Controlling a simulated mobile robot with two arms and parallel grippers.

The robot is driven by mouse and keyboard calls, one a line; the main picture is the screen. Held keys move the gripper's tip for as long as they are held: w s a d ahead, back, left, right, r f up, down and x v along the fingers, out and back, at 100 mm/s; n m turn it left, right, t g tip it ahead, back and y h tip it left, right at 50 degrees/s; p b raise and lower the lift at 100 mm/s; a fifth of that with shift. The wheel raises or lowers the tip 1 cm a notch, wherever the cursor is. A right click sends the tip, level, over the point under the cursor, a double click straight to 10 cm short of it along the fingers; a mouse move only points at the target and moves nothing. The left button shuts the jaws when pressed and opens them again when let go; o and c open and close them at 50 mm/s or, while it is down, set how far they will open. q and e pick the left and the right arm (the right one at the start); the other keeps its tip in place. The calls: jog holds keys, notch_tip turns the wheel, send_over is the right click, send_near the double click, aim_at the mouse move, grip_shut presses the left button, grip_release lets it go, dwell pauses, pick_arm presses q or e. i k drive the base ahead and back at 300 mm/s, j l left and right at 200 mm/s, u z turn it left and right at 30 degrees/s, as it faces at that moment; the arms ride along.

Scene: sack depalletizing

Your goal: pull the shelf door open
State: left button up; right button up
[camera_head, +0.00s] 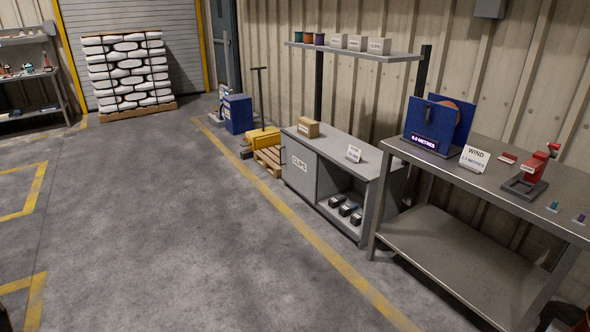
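A low grey cabinet shelf (341,150) stands against the wall right of centre. Its left half is covered by a grey door (299,172) with a white label that seems to read CLIPS. The door looks shut, and what is behind it is hidden. The right half of the cabinet is open, with several small dark boxes (345,209) on its lower board. Neither gripper can be made out. Only small dark reddish parts show in the bottom corners, and I cannot tell what they are.
A steel table (450,243) stands close on the right, with a blue device (437,124) and a red tool (530,172). A yellow machine on a wooden pallet (267,160) is beyond the cabinet. Open concrete floor (190,230) lies in front, crossed by a yellow line.

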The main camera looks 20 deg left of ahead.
aim_at(300, 163)
jog(key=i+j+u, duration=0.3)
jog(key=i, duration=0.15)
jog(key=i+j+u, duration=0.1)
jog(key=i+u, duration=0.2)
jog(key=i, duration=0.15)
